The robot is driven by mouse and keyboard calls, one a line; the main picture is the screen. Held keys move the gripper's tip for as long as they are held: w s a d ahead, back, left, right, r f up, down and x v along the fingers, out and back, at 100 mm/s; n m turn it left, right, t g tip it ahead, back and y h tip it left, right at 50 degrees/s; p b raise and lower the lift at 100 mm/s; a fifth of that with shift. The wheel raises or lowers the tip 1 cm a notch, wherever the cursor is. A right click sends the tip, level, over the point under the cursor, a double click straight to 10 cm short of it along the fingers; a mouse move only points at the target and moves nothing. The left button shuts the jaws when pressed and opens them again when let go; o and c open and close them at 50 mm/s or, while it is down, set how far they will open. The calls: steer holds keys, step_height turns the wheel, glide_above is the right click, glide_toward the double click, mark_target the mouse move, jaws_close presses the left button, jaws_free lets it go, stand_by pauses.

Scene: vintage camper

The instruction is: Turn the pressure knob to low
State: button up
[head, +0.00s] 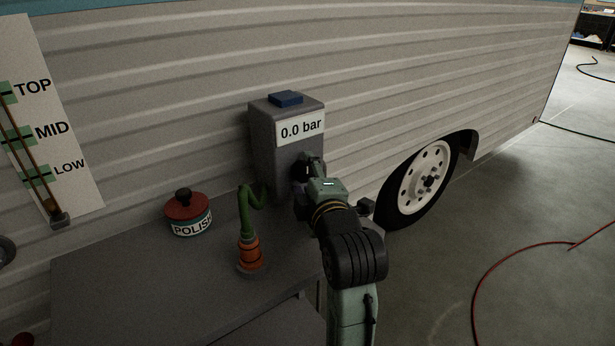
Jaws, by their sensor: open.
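A grey box (262,145) with a white label reading "0.0 bar" (301,128) stands at the back of the table against the camper wall. My gripper (308,168) is open at the lower right part of the box's front face, just below the label. A dark round shape shows at the fingertips. I cannot tell whether it is the pressure knob or part of a finger, so the knob's setting and any contact are hidden by my gripper and arm.
A blue block (286,99) tops the box. A board (60,120) marked TOP, MID, LOW is far left. A wheel (424,180) is right.

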mark_target(303, 123)
steer(key=o, duration=0.5)
steer(key=r, duration=0.7)
steer(key=shift+w+r, duration=0.2)
steer(key=shift+r, duration=0.05)
steer(key=r, duration=0.3)
steer(key=shift+s+d, duration=0.25)
steer(key=shift+s, duration=0.15)
steer(key=c, duration=0.5)
steer(key=shift+w+a+f, duration=0.1)
steer(key=shift+w+a, duration=0.05)
steer(key=shift+f, duration=0.1)
